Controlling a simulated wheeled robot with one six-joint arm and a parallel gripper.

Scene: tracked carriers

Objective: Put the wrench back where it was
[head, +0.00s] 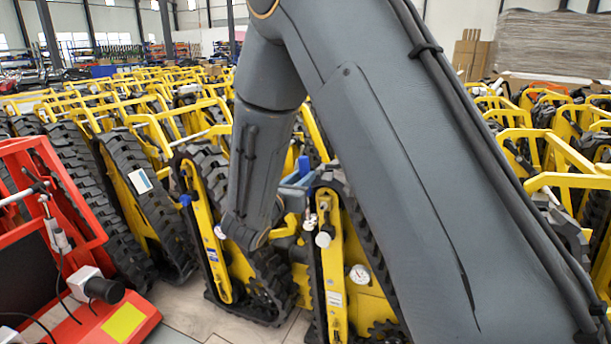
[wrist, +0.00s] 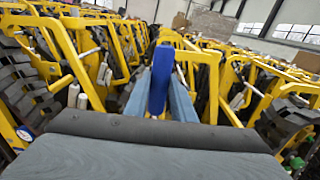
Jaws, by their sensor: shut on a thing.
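My gripper (wrist: 172,92) is shut on a blue, upright, flat-looking piece, which I take to be the wrench (wrist: 160,78). It rises between the two blue-grey fingers in the wrist view. In the head view the blue top of the wrench (head: 304,165) shows beside my arm, and my gripper (head: 297,180) is partly hidden behind my forearm. The rest of the wrench is hidden by the fingers and wrist. My gripper is among yellow tracked carriers, at the level of their upper frames. I cannot tell whether the wrench touches one.
Yellow tracked carriers (head: 217,240) with black tracks stand close together in rows around my arm. One nearby carrier has a round gauge (head: 360,274). A red frame (head: 70,250) with a white camera-like device (head: 95,286) is at the left. Little free floor (head: 185,307) shows.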

